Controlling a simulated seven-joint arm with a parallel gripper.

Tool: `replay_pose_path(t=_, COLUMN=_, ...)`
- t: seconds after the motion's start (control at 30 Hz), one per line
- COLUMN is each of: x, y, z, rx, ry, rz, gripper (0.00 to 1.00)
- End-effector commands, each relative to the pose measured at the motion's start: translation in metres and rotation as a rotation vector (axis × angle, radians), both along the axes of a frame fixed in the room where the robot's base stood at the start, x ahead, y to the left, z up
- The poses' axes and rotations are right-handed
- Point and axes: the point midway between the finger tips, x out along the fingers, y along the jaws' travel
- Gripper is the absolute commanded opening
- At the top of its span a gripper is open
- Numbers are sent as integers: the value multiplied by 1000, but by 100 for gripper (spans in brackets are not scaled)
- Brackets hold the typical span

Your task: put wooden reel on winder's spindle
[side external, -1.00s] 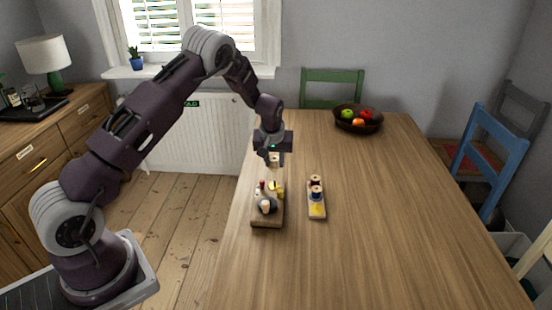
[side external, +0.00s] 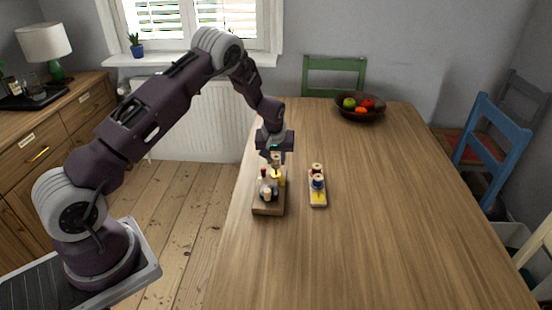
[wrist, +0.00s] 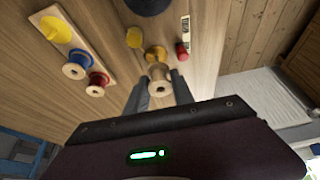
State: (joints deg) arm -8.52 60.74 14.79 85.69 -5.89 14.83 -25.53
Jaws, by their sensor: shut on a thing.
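My gripper (side external: 275,160) is shut on the wooden reel (wrist: 160,74), with one finger on each side of it in the wrist view (wrist: 161,90). The reel's pale end with a hole faces the wrist camera. The winder (side external: 268,209), a wooden board with a dark wheel, a red-topped part and yellow parts, is right below the gripper. A yellowish round part (wrist: 155,53) shows just beyond the reel. The spindle is hidden, and I cannot tell whether the reel is around it or above it.
A fruit bowl (side external: 360,112) is at the far end. The table's right side is clear.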

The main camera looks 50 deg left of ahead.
Motion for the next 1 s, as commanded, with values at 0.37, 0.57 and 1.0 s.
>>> replay_pose_path(t=0.37, x=0, y=0, z=0, rx=0, ry=0, rz=0, gripper=0)
replay_pose_path(t=0.57, x=0, y=0, z=-1, rx=0, ry=0, rz=0, gripper=0)
replay_pose_path(t=1.0, x=0, y=0, z=-10, rx=1, ry=-1, rz=0, gripper=0)
